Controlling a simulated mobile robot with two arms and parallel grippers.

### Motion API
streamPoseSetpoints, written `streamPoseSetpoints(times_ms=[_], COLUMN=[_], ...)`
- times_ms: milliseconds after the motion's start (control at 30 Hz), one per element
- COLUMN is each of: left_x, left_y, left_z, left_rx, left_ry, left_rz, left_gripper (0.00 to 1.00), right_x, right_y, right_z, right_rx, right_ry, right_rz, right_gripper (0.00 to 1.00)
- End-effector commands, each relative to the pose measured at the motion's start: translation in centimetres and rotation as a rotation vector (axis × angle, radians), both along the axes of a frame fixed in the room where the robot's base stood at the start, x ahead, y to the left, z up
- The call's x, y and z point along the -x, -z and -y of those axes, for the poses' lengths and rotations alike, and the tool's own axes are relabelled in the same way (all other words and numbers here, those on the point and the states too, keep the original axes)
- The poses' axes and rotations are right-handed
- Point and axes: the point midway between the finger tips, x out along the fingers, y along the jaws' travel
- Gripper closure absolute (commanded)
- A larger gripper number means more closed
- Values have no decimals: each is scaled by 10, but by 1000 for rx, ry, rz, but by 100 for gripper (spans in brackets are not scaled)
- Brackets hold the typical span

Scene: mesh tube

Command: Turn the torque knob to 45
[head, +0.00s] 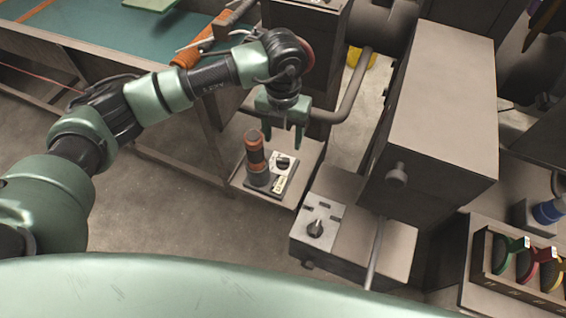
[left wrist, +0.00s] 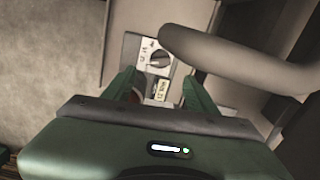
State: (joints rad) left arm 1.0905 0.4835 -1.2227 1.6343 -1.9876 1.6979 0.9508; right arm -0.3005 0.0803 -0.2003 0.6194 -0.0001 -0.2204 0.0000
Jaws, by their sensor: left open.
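A dark round knob (head: 283,161) sits on a white dial plate with a small yellowish label (head: 279,184) in front of it, on a low stand. I take this as the torque knob; its setting is too small to read. The knob also shows in the left wrist view (left wrist: 160,58), with the label (left wrist: 158,89) nearer the gripper. My left gripper (head: 285,143) is open and empty, pointing down above the knob and apart from it. In the left wrist view its fingers (left wrist: 158,76) straddle the label. My right gripper is not in view.
An orange-and-black handled tool (head: 255,152) stands upright left of the knob. A thick grey pipe (left wrist: 235,60) curves close by on the right. A grey box with another knob (head: 316,228) stands nearer. A rack of coloured discs (head: 515,255) is at right.

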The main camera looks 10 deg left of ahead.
Motion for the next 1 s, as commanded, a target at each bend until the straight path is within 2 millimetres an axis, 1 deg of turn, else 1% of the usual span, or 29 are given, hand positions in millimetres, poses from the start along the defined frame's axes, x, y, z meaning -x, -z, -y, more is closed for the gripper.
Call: streamPoseSetpoints(times_ms=[33,67,167,233,500,600,733,967,1000], left_x=[0,0,0,0,1,0,0,0,0], left_y=[9,10,15,22,65,76,84,86,86], left_z=[0,0,0,0,0,0,0,0,0], left_rx=[0,0,0,-1,0,1,0,1,0], left_ry=[0,0,0,-1,0,-1,0,0,0], left_rz=[1,1,-1,-3,-4,-1,-1,0,0], left_gripper=[42,42,42,42,42,42,42,42,45], right_x=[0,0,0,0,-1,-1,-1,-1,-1], right_y=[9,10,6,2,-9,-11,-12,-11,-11], right_z=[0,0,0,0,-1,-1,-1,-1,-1], right_rx=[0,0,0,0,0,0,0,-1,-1], right_ry=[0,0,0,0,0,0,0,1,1], right_rz=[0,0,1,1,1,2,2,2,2], right_gripper=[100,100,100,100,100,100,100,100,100])
